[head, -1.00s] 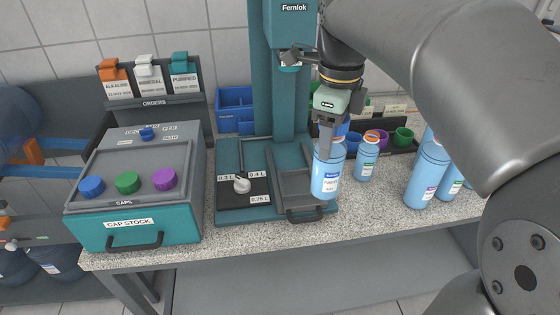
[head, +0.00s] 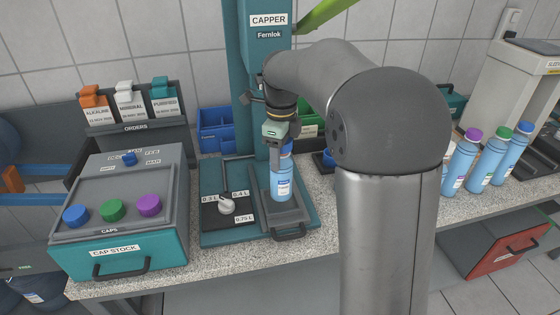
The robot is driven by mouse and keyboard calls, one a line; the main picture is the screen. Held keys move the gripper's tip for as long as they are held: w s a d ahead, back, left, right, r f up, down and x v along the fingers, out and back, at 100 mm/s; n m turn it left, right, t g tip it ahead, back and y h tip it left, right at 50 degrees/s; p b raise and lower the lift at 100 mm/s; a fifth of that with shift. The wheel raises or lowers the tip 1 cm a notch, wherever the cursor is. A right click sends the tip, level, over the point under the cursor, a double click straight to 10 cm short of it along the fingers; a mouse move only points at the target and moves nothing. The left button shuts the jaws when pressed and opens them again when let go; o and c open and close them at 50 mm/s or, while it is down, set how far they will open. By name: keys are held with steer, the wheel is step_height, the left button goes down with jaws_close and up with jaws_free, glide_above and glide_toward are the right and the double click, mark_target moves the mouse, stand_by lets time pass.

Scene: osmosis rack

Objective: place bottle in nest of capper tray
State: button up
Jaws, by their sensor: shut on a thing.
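The bottle (head: 282,186) is light blue with a white label and a blue top edge. My gripper (head: 277,152) is shut on its upper part from above. The bottle is upright over the capper tray (head: 291,229), a grey tray with a dark handle at the right of the teal capper (head: 262,60) base. Its bottom appears at the tray's surface, but I cannot tell whether it touches or is seated. The nest is hidden beneath the bottle.
A cap stock box (head: 120,250) with blue, green and purple caps stands left. A small lever (head: 226,206) sits beside the tray. Several capped bottles (head: 487,160) stand at the right. My arm hides the bench's middle right.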

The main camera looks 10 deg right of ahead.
steer(key=shift+w+f, duration=0.2)
steer(key=f, duration=0.3)
steer(key=shift+w+f, duration=0.2)
steer(key=shift+f, duration=0.05)
steer(key=shift+f, duration=0.15)
steer(key=o, duration=1.5)
steer(key=shift+o, duration=0.2)
